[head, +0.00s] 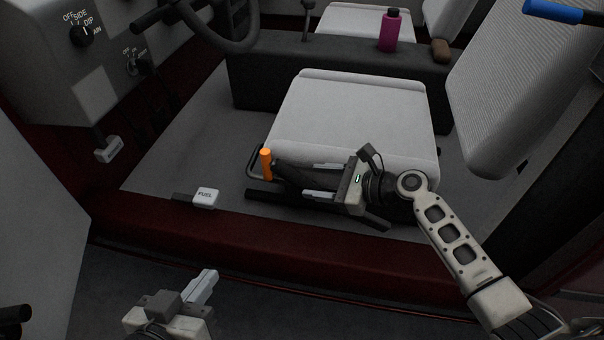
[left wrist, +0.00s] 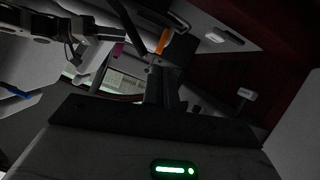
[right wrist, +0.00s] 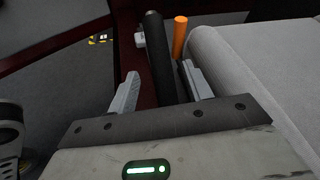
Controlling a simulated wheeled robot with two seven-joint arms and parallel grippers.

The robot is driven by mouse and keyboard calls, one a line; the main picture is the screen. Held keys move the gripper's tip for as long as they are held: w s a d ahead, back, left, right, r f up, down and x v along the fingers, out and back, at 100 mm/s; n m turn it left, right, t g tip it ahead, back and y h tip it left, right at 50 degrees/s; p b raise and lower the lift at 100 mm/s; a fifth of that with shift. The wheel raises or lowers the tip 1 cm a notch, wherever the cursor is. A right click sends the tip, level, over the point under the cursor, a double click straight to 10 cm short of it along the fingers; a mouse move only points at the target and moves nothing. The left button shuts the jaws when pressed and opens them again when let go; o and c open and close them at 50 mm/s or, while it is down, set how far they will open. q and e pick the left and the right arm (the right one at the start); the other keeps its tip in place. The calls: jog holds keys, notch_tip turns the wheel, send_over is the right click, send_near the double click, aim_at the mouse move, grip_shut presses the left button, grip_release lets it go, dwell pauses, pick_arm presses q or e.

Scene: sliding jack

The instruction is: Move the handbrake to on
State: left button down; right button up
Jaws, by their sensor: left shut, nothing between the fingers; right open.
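No part is labelled as the handbrake. An orange upright grip (head: 266,163) stands at the near front corner of the seat; its lower end is hidden. It also shows in the left wrist view (left wrist: 163,40) and the right wrist view (right wrist: 180,38). My right gripper (head: 325,181) is open at the seat's near side, fingers pointing left toward the orange grip but apart from it. In the right wrist view a dark bar (right wrist: 160,60) lies beyond and between the fingers. My left gripper (head: 206,285) is shut and empty, low outside the door sill.
The seat (head: 350,115) stands behind my right gripper. A white FUEL lever (head: 205,196) lies by the dark red sill (head: 200,228). A grey pull handle (head: 108,150) hangs under the dash, near the steering wheel (head: 225,40). A magenta bottle (head: 389,32) stands on the console.

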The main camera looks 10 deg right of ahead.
pick_arm(q)
jog(key=shift+w+a+f+g+y+p, duration=0.1)
jog(key=shift+a+f+g+y+p, duration=0.15)
jog(key=shift+f+g+p, duration=0.25)
jog(key=shift+a+f+g+y+p, duration=0.2)
jog(key=shift+f+g+y+p, duration=0.1)
jog(key=shift+f+p, duration=0.25)
pick_arm(e)
jog(key=v, duration=1)
pick_arm(q)
jog(key=shift+w+r, duration=0.1)
pick_arm(e)
jog(key=shift+s, duration=0.1)
